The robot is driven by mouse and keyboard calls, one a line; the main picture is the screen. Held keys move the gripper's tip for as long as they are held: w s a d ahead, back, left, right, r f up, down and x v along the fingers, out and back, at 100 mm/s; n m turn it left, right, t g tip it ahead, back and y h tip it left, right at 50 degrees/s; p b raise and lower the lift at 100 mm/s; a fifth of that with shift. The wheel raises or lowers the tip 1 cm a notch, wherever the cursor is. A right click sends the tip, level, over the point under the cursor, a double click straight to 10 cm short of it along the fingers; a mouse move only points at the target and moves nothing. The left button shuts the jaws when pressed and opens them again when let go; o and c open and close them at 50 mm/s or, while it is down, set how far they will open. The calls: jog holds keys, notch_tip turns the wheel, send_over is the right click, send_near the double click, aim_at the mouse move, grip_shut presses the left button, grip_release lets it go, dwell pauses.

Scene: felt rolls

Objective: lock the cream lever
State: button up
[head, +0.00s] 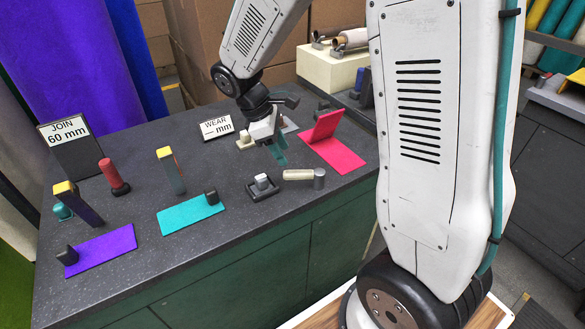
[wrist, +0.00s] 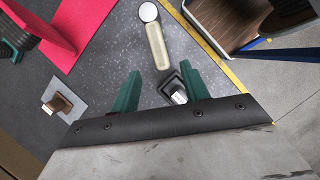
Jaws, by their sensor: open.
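The cream lever (head: 298,174) lies low over the dark worktop near its front edge, a short bar joined to a round grey post (head: 319,178) at its right end. In the wrist view the lever (wrist: 157,45) is ahead of my fingers, with its pale round post top (wrist: 148,12) at the far end. A small dark block with a white top (head: 262,183) stands apart from the lever's free end; in the wrist view it (wrist: 176,90) shows between my fingers. My gripper (head: 277,152) is open and empty above the worktop, behind and left of the lever.
A pink felt piece (head: 338,155) with a raised flap lies behind the lever. Teal (head: 190,215) and purple (head: 100,250) pieces lie left. The worktop's yellow-lined edge (wrist: 205,48) is close to the lever.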

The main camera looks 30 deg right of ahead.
aim_at(295, 172)
jog(key=shift+n, duration=0.4)
jog(key=x, duration=0.7)
jog(key=shift+d+f, duration=0.15)
jog(key=shift+f, duration=0.2)
grip_shut()
